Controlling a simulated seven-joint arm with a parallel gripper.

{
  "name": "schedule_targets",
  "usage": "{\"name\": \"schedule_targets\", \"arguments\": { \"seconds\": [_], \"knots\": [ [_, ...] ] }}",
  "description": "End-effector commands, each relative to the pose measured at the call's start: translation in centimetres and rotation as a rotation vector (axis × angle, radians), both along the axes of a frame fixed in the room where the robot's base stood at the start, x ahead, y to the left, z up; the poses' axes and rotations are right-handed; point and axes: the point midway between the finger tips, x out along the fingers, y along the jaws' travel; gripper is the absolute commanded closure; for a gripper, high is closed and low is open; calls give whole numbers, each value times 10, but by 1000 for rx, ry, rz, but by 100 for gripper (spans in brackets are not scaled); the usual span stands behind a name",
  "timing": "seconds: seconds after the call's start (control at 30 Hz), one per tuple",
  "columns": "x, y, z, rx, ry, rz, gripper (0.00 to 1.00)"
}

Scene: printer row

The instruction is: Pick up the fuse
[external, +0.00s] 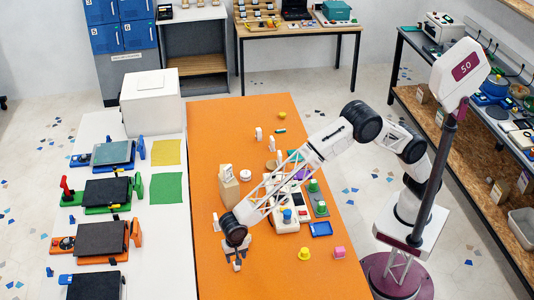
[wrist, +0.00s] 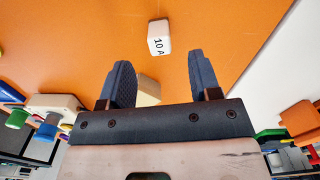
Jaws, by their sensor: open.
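The fuse, a small white block (wrist: 159,37) marked "10 A", lies on the orange table top in the wrist view. It is ahead of my gripper (wrist: 160,72), near the middle line between the two fingers and apart from both. The dark blue fingers are spread, with nothing held between them. In the external view my gripper (external: 236,262) is low over the front left part of the orange table; the fuse is hard to make out there among the fingers.
The orange table (external: 320,280) has free room at the front. A wooden block (external: 228,190) stands behind my gripper. A white table (external: 165,250) with printers adjoins at left.

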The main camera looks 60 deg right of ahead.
Motion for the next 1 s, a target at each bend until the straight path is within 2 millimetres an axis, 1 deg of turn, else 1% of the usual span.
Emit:
{"name": "schedule_targets", "arguments": {
  "seconds": [0.1,0.27,0.67,0.77,0.87,1.0],
  "knots": [
    [0,0,-10,-2,1,0,43],
    [0,0,-21,-2,1,0,43],
    [0,0,-24,-1,1,0,43],
    [0,-1,-29,-1,1,0,43],
    [0,-1,-37,-2,1,0,43],
    [0,-2,-54,-3,2,0,43]
  ]
}}
